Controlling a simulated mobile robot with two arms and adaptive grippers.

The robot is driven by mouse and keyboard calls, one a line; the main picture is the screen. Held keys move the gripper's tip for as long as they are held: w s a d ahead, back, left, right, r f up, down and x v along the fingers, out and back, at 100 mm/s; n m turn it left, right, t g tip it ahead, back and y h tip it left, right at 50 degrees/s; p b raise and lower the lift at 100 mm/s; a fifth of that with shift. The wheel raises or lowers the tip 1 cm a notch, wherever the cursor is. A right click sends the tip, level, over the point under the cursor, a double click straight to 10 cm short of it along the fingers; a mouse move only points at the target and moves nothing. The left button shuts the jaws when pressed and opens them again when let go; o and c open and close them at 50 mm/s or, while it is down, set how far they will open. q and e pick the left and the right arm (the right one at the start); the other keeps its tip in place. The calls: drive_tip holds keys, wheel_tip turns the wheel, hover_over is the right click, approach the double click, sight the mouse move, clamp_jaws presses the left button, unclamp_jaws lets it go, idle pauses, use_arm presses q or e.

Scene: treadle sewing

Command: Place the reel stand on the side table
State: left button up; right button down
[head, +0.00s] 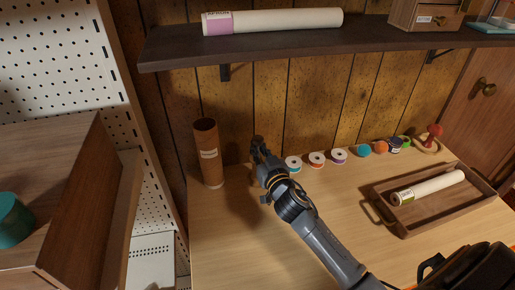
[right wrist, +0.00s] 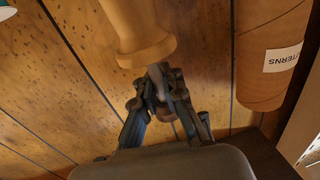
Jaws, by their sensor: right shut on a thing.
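My right gripper (head: 258,146) is above the back of the light wood tabletop (head: 240,240), which I take to be the side table. It is shut on a thin metal shaft with a turned, flared pale wood part (right wrist: 138,30), which looks like the reel stand. In the right wrist view the fingers (right wrist: 166,108) close around the shaft. The wood part runs out of the top of that view, so its far end is hidden. My left gripper is not in view.
A brown pattern tube (head: 208,155) stands left of the gripper and also shows in the right wrist view (right wrist: 270,55). Several spools (head: 316,159) line the back edge to the right. A wooden tray (head: 405,230) sits at right. A dark shelf (head: 300,40) overhangs. The front-left tabletop is clear.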

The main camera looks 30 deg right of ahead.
drive_tip(key=shift+f, duration=0.15)
drive_tip(key=c, duration=1.4)
unclamp_jaws()
drive_tip(key=shift+c, duration=0.2)
drive_tip(key=shift+r, duration=0.25)
drive_tip(key=shift+s+f, duration=0.1)
drive_tip(key=shift+s, duration=0.2)
drive_tip(key=s+a+b, duration=0.1)
drive_tip(key=s, duration=1)
drive_tip(key=shift+s, duration=0.25)
